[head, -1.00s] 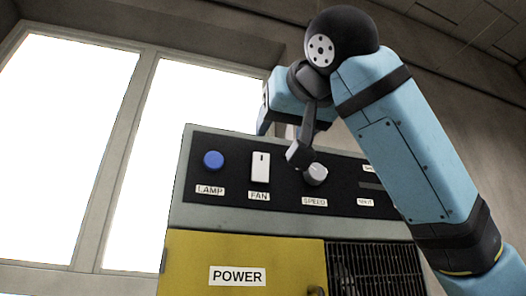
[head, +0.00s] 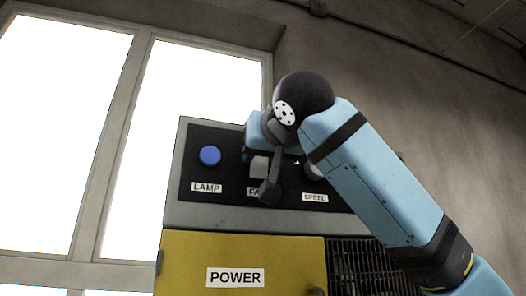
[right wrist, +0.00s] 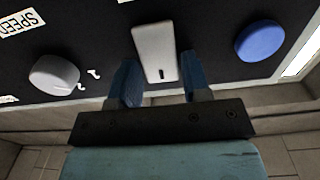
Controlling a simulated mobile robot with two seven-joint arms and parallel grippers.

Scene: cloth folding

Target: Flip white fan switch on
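The white fan switch (right wrist: 154,42) is a rocker on the black control panel. It stands straight ahead of my right gripper (right wrist: 159,72) in the right wrist view, with one blue finger on either side of its near end. The fingers are apart and hold nothing; whether either one touches the switch or panel cannot be told. In the head view the switch (head: 259,166) is partly hidden by my right arm and hand, as is its FAN label. My left gripper is not in view.
A blue lamp button (head: 210,156) sits left of the switch in the head view. The speed knob (right wrist: 54,76) is on the switch's other side. Below the panel is a yellow POWER door (head: 190,262) beside a dark grille (head: 358,272). A bright window (head: 70,120) stands at the left.

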